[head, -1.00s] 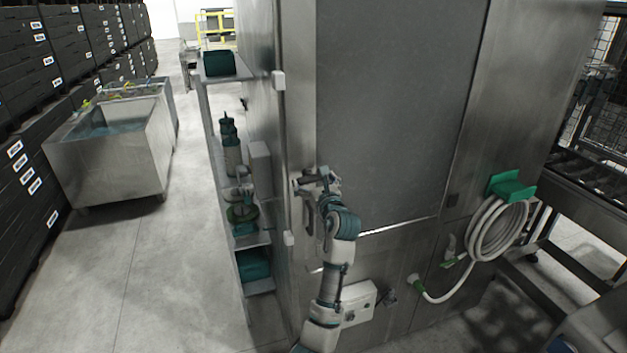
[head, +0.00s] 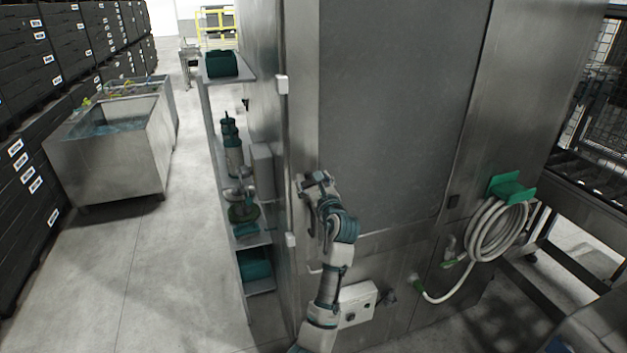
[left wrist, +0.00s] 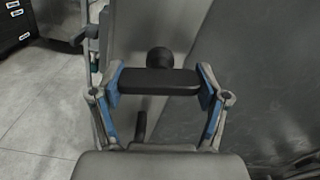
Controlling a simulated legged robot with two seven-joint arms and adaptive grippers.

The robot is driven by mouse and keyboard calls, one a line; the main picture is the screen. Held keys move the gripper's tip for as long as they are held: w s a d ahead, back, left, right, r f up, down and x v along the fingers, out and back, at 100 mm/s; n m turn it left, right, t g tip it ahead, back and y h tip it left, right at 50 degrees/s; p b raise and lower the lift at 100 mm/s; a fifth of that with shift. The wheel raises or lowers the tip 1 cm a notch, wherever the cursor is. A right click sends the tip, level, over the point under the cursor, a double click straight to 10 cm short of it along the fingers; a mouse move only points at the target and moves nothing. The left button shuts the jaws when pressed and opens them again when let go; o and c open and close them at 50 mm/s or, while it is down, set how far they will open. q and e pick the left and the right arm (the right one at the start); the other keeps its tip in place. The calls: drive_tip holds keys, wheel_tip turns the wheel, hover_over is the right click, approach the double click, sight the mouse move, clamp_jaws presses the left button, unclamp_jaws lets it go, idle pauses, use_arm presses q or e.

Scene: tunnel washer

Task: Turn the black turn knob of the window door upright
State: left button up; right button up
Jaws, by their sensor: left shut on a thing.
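The window door (head: 400,110) is a tall dark grey panel in a steel cabinet front in the head view. My left gripper (head: 311,182) is at its left edge and covers the knob there. In the left wrist view the black turn knob (left wrist: 158,82) shows as a bar with a round hub behind it. The bar lies across the picture between the two blue-padded fingers of my left gripper (left wrist: 160,84), which are shut on its ends. The knob's angle on the door cannot be told from the head view. My right gripper is not in view.
A dark upright bar (left wrist: 140,126) shows below the knob in the left wrist view. A shelf unit (head: 208,115) stands left of the cabinet. A coiled white hose (head: 497,228) hangs at right on a green holder (head: 511,187).

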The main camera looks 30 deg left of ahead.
use_arm(q)
drive_tip(key=n+p, duration=0.2)
drive_tip(key=n, duration=0.1)
drive_tip(key=shift+r+n, duration=0.1)
drive_tip(key=shift+n, duration=0.2)
drive_tip(key=n+p, duration=0.1)
drive_tip(key=n, duration=0.2)
drive_tip(key=shift+n, duration=0.3)
drive_tip(key=n, duration=0.3)
drive_tip(key=shift+n, duration=0.3)
drive_tip(key=shift+f+n+b, duration=0.2)
drive_tip(key=shift+n+b, duration=0.1)
drive_tip(key=shift+n, duration=1.9)
drive_tip(key=shift+d, duration=0.1)
drive_tip(key=o, duration=1.2)
drive_tip(key=shift+c, duration=0.2)
